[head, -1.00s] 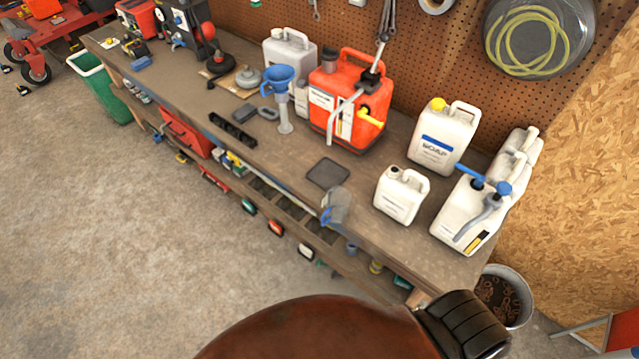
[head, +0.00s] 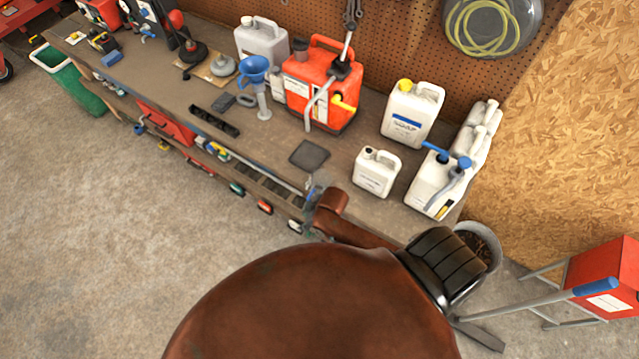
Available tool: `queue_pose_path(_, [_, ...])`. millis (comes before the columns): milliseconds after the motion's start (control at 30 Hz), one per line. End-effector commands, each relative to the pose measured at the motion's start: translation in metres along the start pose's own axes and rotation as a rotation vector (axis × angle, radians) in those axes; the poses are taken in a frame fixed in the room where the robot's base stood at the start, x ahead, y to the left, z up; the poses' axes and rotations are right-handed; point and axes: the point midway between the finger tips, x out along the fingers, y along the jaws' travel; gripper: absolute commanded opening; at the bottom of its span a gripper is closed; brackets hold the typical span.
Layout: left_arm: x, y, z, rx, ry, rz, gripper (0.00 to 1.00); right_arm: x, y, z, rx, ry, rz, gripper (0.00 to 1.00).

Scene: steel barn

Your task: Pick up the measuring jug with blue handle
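The clear measuring jug (head: 318,181) stands at the front edge of the workbench in the head view, left of the small white jug and just in front of the dark flat pad. Only its upper part shows; my brown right arm covers the rest, and the blue handle is hard to make out. My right gripper (head: 312,207) is at the jug, at the end of the brown arm. Its fingers are small and mostly hidden, so I cannot tell whether they are open, shut or touching the jug. My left gripper is not in view.
On the workbench (head: 262,150), a small white jug (head: 376,172) stands close right of the measuring jug. A dark pad (head: 309,155), a blue funnel (head: 254,70) and a red fuel can (head: 318,85) stand behind. Larger white canisters (head: 411,112) fill the right end. A bucket (head: 482,247) stands beside the bench.

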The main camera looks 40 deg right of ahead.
Motion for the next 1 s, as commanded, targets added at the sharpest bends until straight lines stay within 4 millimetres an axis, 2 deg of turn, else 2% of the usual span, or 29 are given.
queue_pose_path(33, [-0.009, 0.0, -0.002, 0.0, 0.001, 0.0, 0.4, -0.024, -0.002, -0.027, -0.101, 0.014, -0.014, 0.31])
queue_pose_path(100, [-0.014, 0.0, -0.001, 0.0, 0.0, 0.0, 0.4, -0.044, -0.012, -0.048, -0.22, 0.017, -0.046, 0.31])
queue_pose_path(200, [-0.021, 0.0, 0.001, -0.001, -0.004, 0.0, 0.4, -0.074, -0.027, -0.07, -0.39, 0.01, -0.087, 0.31])
queue_pose_path(300, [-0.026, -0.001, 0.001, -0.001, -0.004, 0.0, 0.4, -0.093, -0.037, -0.078, -0.543, -0.015, -0.125, 0.31])
queue_pose_path(433, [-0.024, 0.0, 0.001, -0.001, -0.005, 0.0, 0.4, -0.089, -0.032, -0.077, -0.689, -0.063, -0.16, 0.31])
queue_pose_path(533, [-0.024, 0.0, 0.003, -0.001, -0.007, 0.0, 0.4, -0.086, -0.019, -0.074, -0.791, -0.111, -0.183, 0.31])
queue_pose_path(800, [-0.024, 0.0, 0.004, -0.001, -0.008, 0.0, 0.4, -0.095, 0.043, -0.051, -0.996, -0.272, -0.239, 0.31])
queue_pose_path(900, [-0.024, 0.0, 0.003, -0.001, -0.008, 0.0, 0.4, -0.1, 0.058, -0.044, -1.024, -0.306, -0.254, 0.31])
queue_pose_path(1000, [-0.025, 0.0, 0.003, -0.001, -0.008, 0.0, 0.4, -0.1, 0.064, -0.04, -1.034, -0.321, -0.263, 0.31])
